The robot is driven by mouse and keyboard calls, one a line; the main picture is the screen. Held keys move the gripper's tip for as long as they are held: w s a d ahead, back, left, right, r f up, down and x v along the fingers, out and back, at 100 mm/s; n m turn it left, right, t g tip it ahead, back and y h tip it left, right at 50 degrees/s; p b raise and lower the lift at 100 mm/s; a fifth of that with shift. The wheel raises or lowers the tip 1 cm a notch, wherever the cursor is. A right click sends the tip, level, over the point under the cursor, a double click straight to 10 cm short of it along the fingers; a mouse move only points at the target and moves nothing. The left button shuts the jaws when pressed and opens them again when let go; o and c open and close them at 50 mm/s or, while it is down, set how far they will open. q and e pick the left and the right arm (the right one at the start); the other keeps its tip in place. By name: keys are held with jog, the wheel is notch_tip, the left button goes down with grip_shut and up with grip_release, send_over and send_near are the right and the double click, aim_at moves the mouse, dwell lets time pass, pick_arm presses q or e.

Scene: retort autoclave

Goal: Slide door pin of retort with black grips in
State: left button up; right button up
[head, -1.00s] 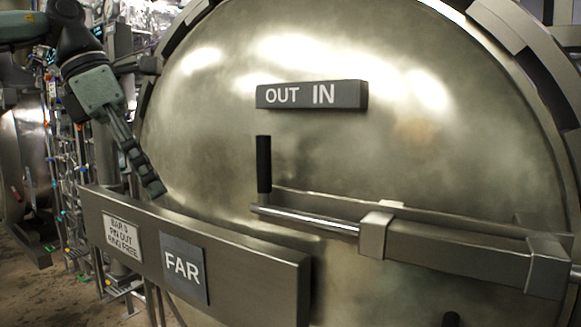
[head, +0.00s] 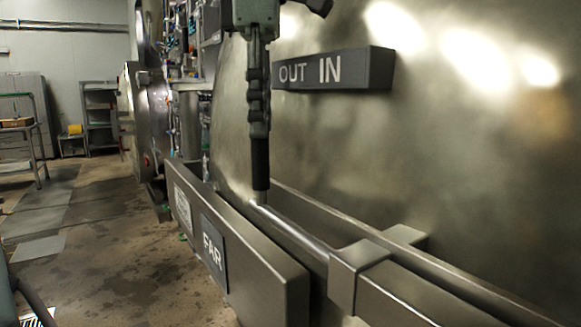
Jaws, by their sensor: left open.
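The retort's round metal door (head: 440,150) fills the right of the head view. Its door pin is a bright horizontal rod (head: 295,229) running through a square bracket (head: 357,268) on the door. The pin's upright black grip (head: 260,165) stands at the rod's left end. My left gripper (head: 259,125) points straight down and is open, its fingers seen edge-on over the upper part of the grip. The fingers hide the grip's top; I cannot tell whether they touch it. An OUT IN sign (head: 335,70) is right of the gripper. My right gripper is not in view.
A long bar marked FAR (head: 240,250) stands out in front of the door at lower left. Another round vessel (head: 148,120) and pipework stand behind. Shelves (head: 98,115) and a table (head: 20,125) are far left. The floor (head: 110,240) between is largely clear.

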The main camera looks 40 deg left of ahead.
aim_at(261, 169)
pick_arm(q)
notch_tip(261, 169, down, 8)
jog(key=shift+s+r, duration=0.1)
grip_shut()
dwell(0.5)
